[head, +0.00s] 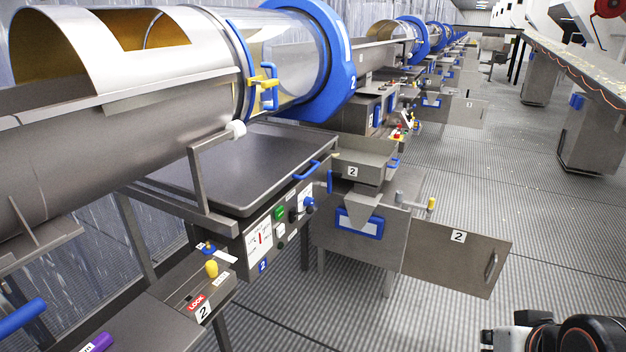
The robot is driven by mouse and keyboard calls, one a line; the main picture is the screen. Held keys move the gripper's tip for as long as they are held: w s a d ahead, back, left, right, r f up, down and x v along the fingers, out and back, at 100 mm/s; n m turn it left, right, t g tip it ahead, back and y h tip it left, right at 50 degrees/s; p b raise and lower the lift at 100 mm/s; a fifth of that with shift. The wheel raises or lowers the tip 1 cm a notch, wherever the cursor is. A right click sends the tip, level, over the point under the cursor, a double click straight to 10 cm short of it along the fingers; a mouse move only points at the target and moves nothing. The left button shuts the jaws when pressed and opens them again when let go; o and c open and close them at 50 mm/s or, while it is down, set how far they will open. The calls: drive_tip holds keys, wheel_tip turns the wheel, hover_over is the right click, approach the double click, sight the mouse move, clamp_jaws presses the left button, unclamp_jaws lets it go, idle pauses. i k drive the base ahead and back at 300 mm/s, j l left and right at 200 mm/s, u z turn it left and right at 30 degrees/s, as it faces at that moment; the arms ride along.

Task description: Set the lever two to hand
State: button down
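A lever with a yellow knob (211,268) stands upright in a slot plate beside a red LOCK label and a number 2, at the lower left. A metal control box (262,245) marked with a blue 2 sits beyond it, with a green button (279,213), a black knob (292,215) and a blue knob (308,203). The small print on the box is too small to read, so I cannot tell which control has a hand position. Only part of my arm shows at the bottom right, away from the controls; my gripper's fingertips are not in view.
A large metal drum (130,140) with a blue ring (335,60) runs above the station. An open metal door (455,258) marked 2 sticks out at the right of the box. The ribbed floor (455,185) to the right is clear. A conveyor (575,70) stands at the far right.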

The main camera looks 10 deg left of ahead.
sight(309, 209)
drive_tip(key=i+l+u, duration=0.1)
drive_tip(key=i+u, duration=0.15)
drive_tip(key=i, duration=0.25)
drive_tip(key=i+l+u, duration=0.25)
drive_tip(key=i, duration=0.25)
drive_tip(key=i+l+u, duration=0.25)
drive_tip(key=i, duration=0.25)
